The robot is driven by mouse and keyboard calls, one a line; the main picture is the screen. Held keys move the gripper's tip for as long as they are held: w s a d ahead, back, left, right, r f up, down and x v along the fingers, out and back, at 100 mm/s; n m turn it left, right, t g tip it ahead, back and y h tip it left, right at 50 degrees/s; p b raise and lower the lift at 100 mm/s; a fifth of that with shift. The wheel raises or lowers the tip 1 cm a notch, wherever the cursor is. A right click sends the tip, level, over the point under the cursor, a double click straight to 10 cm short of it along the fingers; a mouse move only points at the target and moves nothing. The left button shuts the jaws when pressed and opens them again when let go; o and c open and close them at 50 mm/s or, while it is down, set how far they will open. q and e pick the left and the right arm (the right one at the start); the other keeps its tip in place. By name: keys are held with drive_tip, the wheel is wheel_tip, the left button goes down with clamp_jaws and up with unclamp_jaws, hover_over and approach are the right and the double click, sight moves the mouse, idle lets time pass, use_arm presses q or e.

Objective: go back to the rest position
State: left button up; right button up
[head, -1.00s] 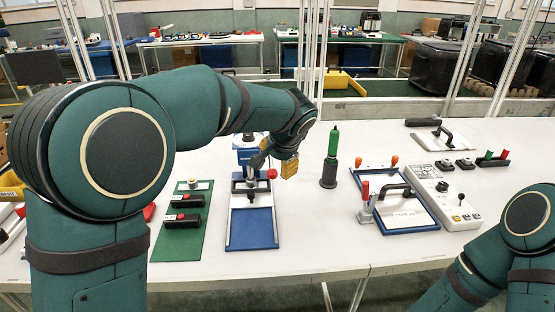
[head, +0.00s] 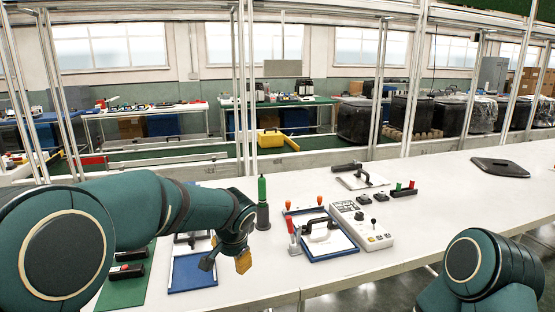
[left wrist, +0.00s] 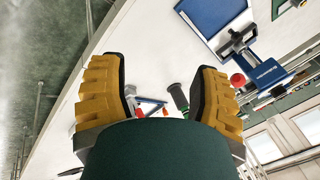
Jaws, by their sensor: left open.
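My left gripper (head: 227,265) hangs over the white table, at the right side of the blue base plate (head: 192,273) of the press fixture. Its two yellow fingers, seen in the left wrist view (left wrist: 162,75), stand wide apart with nothing held between them. The press with its red knob (left wrist: 237,80) shows to the right of the fingers in that view. In the head view my left arm hides much of the press. My right arm shows only in part at the lower right, and its gripper is out of view.
A green bottle-like tool (head: 262,190) stands upright in a dark holder behind my left gripper. A blue-framed board (head: 335,244) with a black handle and a grey control box (head: 360,227) lie to the right. A green mat (head: 122,292) is at left.

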use_arm(q)
wheel_tip(320, 180, down, 11)
drive_tip(key=s+g+h, duration=0.2)
drive_tip(key=s+f+n+g+h, duration=0.1)
drive_tip(key=s+f+n+h, duration=0.2)
drive_tip(key=s+f+n, duration=0.6)
drive_tip(key=s+f, duration=1.1)
drive_tip(key=s, duration=0.3)
drive_tip(key=shift+d+f+h, duration=0.2)
drive_tip(key=shift+d+h, duration=0.2)
